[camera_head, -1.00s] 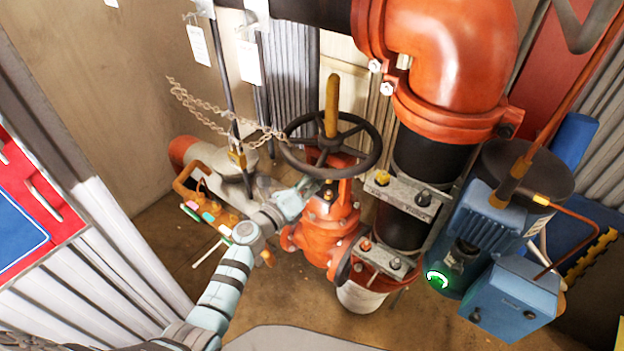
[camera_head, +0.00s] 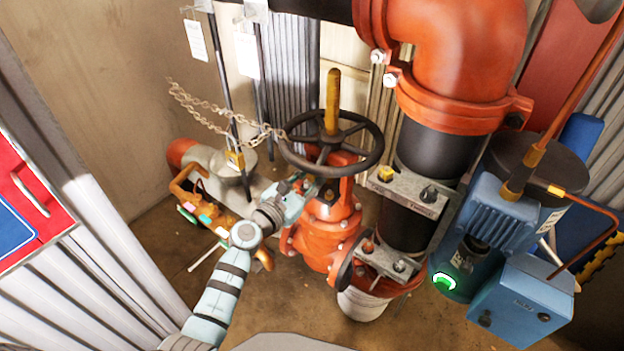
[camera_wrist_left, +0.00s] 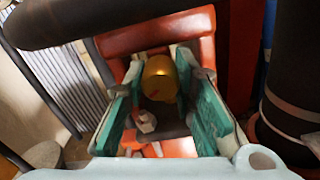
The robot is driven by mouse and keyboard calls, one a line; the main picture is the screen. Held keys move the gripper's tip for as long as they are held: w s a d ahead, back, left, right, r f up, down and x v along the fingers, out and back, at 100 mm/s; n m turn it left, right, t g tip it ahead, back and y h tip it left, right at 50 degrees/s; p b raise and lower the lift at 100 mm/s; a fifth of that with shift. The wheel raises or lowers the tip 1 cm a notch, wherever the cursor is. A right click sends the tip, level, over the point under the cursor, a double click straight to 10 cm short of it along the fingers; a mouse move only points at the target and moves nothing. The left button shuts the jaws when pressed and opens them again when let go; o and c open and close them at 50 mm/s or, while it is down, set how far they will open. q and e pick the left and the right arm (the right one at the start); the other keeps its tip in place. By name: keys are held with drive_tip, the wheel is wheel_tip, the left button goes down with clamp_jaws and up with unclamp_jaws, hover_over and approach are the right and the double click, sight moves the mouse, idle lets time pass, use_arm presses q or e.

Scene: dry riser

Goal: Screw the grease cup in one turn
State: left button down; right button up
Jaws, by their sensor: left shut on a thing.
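The grease cup (camera_wrist_left: 160,78) is a rounded, brass-yellow piece, seen in the left wrist view between the two fingers of my left gripper (camera_wrist_left: 162,85). The fingers have green inner pads and are shut on the cup from both sides. In the head view my left gripper (camera_head: 300,190) reaches to the orange-red valve (camera_head: 322,225), just below the black handwheel (camera_head: 332,150). The cup is hard to make out there, hidden by the gripper and the valve. My right gripper is not in view.
The handwheel rim, with a yellow upright stem (camera_head: 333,100), lies close above my gripper. A chain (camera_head: 215,115) runs from the wheel to the left. A black riser pipe (camera_head: 425,155) and blue pump (camera_head: 485,220) stand on the right.

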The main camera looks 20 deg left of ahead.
use_arm(q)
drive_tip(key=m+b, duration=0.3)
drive_tip(key=m, duration=0.3)
drive_tip(key=shift+f+m, duration=0.15)
drive_tip(key=shift+m, duration=0.15)
drive_tip(key=m+b, duration=0.3)
drive_tip(key=m, duration=0.3)
drive_tip(key=shift+b, duration=0.4)
drive_tip(key=m+b, duration=0.4)
drive_tip(key=m, duration=0.1)
drive_tip(key=shift+m, duration=0.3)
drive_tip(key=shift+m+b, duration=0.4)
drive_tip(key=shift+b, duration=0.1)
drive_tip(key=shift+m+b, duration=0.55)
drive_tip(key=shift+m, duration=0.15)
drive_tip(key=shift+r+m+b, duration=0.2)
drive_tip(key=shift+m+b, duration=0.45)
drive_tip(key=shift+m, duration=0.15)
drive_tip(key=c, duration=1.3)
unclamp_jaws()
